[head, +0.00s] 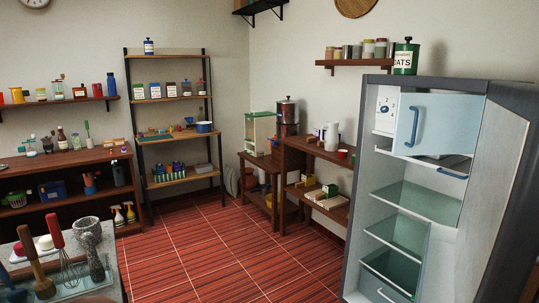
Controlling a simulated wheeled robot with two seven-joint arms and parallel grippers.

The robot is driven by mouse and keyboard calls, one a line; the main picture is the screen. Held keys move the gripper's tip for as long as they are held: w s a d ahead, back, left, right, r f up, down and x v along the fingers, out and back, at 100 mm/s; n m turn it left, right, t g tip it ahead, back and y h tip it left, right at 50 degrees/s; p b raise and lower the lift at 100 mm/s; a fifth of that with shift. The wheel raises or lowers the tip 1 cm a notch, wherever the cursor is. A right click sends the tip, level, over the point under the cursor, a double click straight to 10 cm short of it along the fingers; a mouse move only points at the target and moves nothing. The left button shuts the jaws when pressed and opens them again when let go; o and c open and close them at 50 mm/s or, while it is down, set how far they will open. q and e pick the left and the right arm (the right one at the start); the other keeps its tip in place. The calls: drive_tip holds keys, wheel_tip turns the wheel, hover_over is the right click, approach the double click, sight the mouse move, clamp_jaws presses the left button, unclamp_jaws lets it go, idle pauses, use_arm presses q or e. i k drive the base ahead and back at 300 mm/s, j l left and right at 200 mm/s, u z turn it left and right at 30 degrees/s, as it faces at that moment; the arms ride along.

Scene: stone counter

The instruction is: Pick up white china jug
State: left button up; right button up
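A tall white vessel that looks like the white china jug (332,137) stands upright on the top of a wooden shelf unit (312,150) against the right wall, left of the open fridge. It is small in view, and I cannot make out its handle. Neither of my grippers shows in the head view.
The open fridge (415,205) stands at the right. A red bowl (342,154) sits beside the white vessel. Red tiled floor (215,250) is clear in the middle. A stone counter with a whisk (68,265) and other utensils is at the near left.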

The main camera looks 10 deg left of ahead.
sight(331, 141)
drive_tip(key=u, duration=0.45)
drive_tip(key=i+l+u, duration=0.1)
drive_tip(key=u, duration=0.4)
drive_tip(key=l+u, duration=0.1)
drive_tip(key=u, duration=0.35)
drive_tip(key=i+l+u, duration=0.1)
drive_tip(key=u, duration=0.4)
drive_tip(key=l+u, duration=0.15)
drive_tip(key=u, duration=0.3)
drive_tip(key=i+l+u, duration=0.1)
drive_tip(key=l+u, duration=0.35)
drive_tip(key=l, duration=0.3)
drive_tip(key=l+u, duration=0.5)
drive_tip(key=l, duration=0.3)
drive_tip(key=l+z, duration=0.15)
drive_tip(key=l, duration=0.5)
drive_tip(key=i+l+z, duration=0.2)
drive_tip(key=l, duration=0.5)
drive_tip(key=l+z, duration=0.1)
drive_tip(key=z, duration=0.8)
drive_tip(key=i+l+z, duration=0.1)
drive_tip(key=z, duration=0.35)
drive_tip(key=l+z, duration=0.1)
drive_tip(key=z, duration=0.35)
drive_tip(key=i+z, duration=0.1)
drive_tip(key=z, duration=0.8)
drive_tip(key=i+z, duration=0.1)
drive_tip(key=z, duration=0.35)
drive_tip(key=i+z, duration=0.1)
drive_tip(key=z, duration=0.35)
